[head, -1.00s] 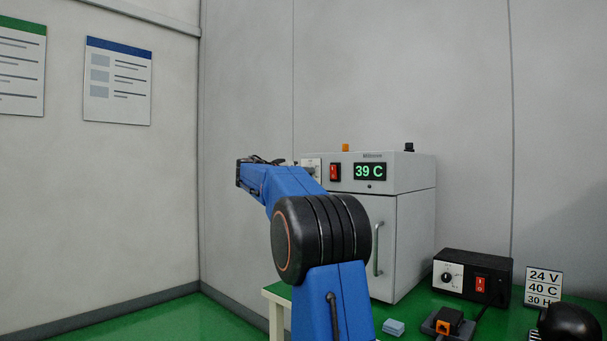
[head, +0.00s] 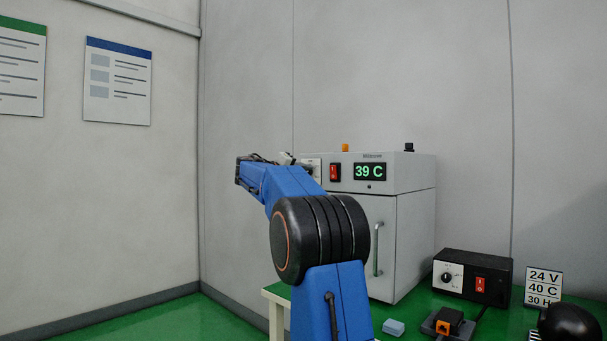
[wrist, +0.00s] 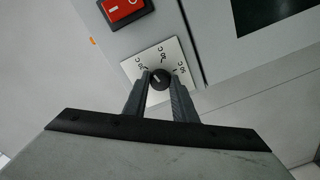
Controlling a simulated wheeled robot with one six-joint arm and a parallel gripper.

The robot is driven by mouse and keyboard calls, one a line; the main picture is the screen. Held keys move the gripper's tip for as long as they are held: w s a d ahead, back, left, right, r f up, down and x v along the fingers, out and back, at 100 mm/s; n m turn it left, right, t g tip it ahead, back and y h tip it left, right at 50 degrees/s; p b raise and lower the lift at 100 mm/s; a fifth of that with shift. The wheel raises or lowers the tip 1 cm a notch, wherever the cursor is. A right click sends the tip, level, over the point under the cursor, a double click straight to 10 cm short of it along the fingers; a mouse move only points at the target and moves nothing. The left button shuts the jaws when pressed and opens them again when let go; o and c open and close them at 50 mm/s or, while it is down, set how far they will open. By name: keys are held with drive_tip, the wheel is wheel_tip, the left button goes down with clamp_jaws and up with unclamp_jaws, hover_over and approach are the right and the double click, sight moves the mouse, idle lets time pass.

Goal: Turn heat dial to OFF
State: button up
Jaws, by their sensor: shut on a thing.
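The heat dial is a round black knob (wrist: 160,80) on a white square scale plate (wrist: 178,55) in the wrist view. A short light pointer mark shows on the knob, but I cannot read the setting it points to. My gripper (wrist: 160,86) is shut on the knob, with one grey finger on each side. The grey oven (head: 400,220) carries the dial and a green display (head: 370,172) reading 39 C.
A red rocker switch (head: 335,172) sits close beside the dial. A black power box (head: 472,278), a light blue block (head: 393,327) and a sign (head: 543,287) reading 24 V, 40 C, 30 stand on the green bench. A grey wall is behind.

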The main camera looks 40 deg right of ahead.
drive_tip(key=n, duration=1.1)
drive_tip(key=shift+w+f+g, duration=0.1)
drive_tip(key=shift+g, duration=0.2)
drive_tip(key=shift+n, duration=2)
drive_tip(key=o, duration=1)
drive_tip(key=shift+o, duration=0.2)
drive_tip(key=shift+a, duration=0.15)
drive_tip(key=s+a, duration=0.1)
drive_tip(key=a, duration=1.6)
drive_tip(key=shift+r, duration=0.25)
